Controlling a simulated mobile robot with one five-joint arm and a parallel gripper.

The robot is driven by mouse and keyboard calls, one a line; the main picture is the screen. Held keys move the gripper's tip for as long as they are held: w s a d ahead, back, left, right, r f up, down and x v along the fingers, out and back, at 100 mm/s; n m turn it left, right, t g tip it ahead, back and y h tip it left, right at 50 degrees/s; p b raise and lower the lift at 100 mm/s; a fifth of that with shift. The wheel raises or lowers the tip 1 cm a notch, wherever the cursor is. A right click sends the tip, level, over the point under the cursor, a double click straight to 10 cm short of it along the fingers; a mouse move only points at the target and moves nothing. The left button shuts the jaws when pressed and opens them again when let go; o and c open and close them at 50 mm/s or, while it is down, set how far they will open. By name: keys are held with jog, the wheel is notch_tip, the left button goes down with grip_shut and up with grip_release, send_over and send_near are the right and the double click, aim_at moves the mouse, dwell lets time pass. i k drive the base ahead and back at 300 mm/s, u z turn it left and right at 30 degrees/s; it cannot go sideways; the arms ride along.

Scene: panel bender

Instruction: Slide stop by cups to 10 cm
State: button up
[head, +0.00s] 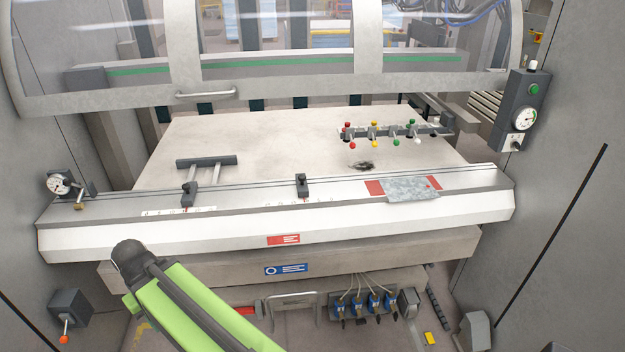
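Two dark sliding stops sit on the rail along the front ledge. The left stop (189,193) is above a white scale strip (178,212) and in front of a dark T-shaped bar. The middle stop (302,186) is above a second scale strip (298,201). The scale digits are too small to read surely. Several blue fittings with hoses (359,304), possibly the cups, hang below the ledge, nearer the middle stop. My green arm reaches in from the bottom, below the ledge and clear of both stops. My gripper's fingers do not show.
A grey metal sheet piece (411,189) lies at the ledge's right. Coloured knobs (380,131) line a manifold on the table (270,130). A clear guard with a handle (207,94) is above. Gauges (59,183) flank the ledge. The ledge between the stops is clear.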

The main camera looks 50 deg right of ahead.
aim_at(303, 190)
jog(key=z, duration=0.25)
jog(key=i, duration=1.1)
jog(key=z, duration=0.05)
